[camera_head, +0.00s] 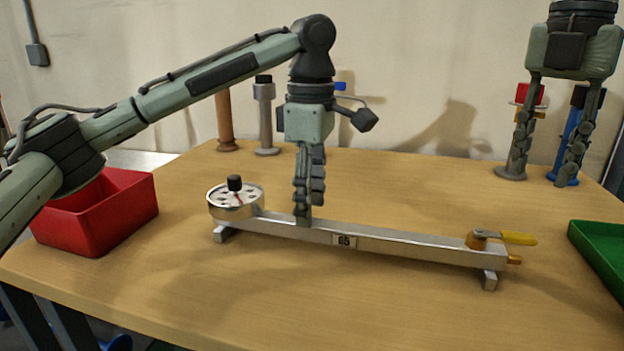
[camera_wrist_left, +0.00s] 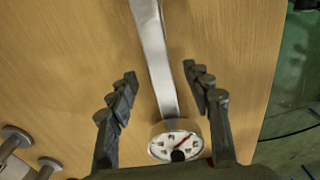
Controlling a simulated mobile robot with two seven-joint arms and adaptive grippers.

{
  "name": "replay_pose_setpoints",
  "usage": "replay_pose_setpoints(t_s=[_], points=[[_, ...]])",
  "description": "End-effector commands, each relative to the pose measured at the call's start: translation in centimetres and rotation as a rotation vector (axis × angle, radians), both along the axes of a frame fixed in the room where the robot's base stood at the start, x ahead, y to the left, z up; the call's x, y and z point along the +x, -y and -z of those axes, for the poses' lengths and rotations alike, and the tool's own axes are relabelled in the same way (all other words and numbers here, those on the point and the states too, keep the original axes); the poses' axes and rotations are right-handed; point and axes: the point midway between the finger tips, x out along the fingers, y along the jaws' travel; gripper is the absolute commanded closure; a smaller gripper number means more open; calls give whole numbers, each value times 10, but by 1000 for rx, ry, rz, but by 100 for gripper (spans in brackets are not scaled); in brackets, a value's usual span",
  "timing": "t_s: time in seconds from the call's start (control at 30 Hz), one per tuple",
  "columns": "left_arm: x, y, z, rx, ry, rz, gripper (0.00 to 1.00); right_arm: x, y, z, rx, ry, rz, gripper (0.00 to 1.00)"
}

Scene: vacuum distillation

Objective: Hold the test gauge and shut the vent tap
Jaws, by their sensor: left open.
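The test gauge is a metal bar (camera_head: 400,247) labelled 65, with a round white dial (camera_head: 236,203) and black knob at its left end. The vent tap (camera_head: 478,241) is a brass valve at the right end; its yellow lever (camera_head: 518,239) points right, roughly along the bar. My left gripper (camera_head: 304,222) points down at the bar, right of the dial. In the left wrist view, its open fingers (camera_wrist_left: 160,72) lie either side of the bar (camera_wrist_left: 153,45), with gaps, and the dial (camera_wrist_left: 177,146) is near the palm. My right gripper (camera_head: 540,178) is open and empty, back right, away from the tap.
A red bin (camera_head: 100,215) stands at the table's left and a green tray (camera_head: 600,250) at the right edge. A brown post (camera_head: 226,122) and a grey post (camera_head: 265,122) stand at the back, with more stands behind my right gripper. The table before the bar is clear.

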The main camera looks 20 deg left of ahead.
Motion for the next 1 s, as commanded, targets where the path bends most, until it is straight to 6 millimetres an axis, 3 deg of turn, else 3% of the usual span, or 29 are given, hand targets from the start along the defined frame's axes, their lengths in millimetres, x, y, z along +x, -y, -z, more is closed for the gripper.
replay_pose_setpoints(t_s=[0.1, 0.3, 0.63, 1.0], points=[[-1, -1, 19, 1, -1, 1, 50, 0, 0, 0, 0, 0, 0, 66], [0, 0, 37, 0, 2, 2, 50, 0, 0, 0, 0, 0, 0, 66], [0, 0, 41, 1, 3, 3, 50, 0, 0, 0, 0, 0, 0, 66], [0, 0, 41, 0, 4, 3, 95, 0, 0, 0, 0, 0, 0, 66]])
